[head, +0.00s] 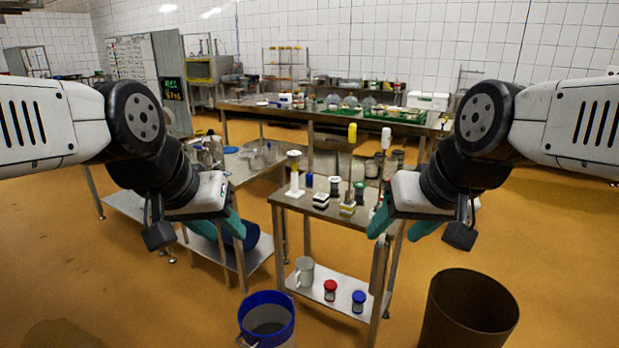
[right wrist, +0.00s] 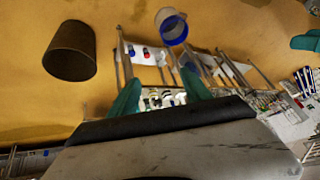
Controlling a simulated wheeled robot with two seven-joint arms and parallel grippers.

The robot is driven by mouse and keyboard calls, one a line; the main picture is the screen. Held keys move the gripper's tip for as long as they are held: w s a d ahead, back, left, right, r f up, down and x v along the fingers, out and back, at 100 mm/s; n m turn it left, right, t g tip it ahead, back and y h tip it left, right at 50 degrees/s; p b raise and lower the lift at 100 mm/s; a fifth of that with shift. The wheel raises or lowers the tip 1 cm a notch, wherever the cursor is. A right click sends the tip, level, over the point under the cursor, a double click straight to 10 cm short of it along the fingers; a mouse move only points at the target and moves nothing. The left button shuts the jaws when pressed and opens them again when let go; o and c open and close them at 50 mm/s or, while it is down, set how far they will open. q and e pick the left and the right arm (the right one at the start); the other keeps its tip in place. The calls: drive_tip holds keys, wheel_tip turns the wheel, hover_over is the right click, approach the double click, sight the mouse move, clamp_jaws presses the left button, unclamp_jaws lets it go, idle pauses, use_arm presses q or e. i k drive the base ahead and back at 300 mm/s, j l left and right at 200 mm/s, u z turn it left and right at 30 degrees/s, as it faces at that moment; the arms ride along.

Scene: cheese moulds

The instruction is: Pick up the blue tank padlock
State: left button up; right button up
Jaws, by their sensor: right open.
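I cannot make out a blue padlock in either view. Small black, white and yellow items stand on the small steel table (head: 287,200), too small to tell apart. A blue-lidded jar (head: 358,301) and a red-lidded jar (head: 330,290) stand on its lower shelf; the blue lid (right wrist: 145,51) and red lid also show in the right wrist view. My right gripper (head: 402,228) is open and empty at the table's right side; its teal fingers (right wrist: 162,92) stand apart in the right wrist view. My left gripper (head: 220,228) has its fingers apart and is empty, left of the table.
A blue bucket (head: 267,318) and a brown bin (head: 468,312) stand on the floor in front. A metal jug (head: 304,271) is on the lower shelf. A yellow-handled tool (head: 352,134) rises from the tabletop. A side table (head: 246,170) with glassware stands left.

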sight(308, 177)
drive_tip(key=i+j+u, duration=0.45)
drive_tip(key=j, duration=0.2)
drive_tip(key=i+j+u, duration=0.95)
drive_tip(key=i+z, duration=0.35)
drive_tip(key=i, duration=0.15)
drive_tip(key=i+j+z, duration=0.15)
drive_tip(key=i+z, duration=0.4)
drive_tip(key=z, duration=0.25)
drive_tip(key=i+z, duration=0.2)
drive_tip(key=z, duration=0.2)
drive_tip(key=i+j+z, duration=0.15)
drive_tip(key=z, duration=0.3)
drive_tip(key=i+j+z, duration=0.2)
drive_tip(key=z, duration=0.2)
drive_tip(key=i+j+z, duration=0.15)
drive_tip(key=z, duration=0.3)
drive_tip(key=i+j+z, duration=0.2)
drive_tip(key=z, duration=0.15)
drive_tip(key=i+j+z, duration=0.1)
drive_tip(key=j+z, duration=0.25)
drive_tip(key=i+j+z, duration=0.1)
drive_tip(key=j+z, duration=0.25)
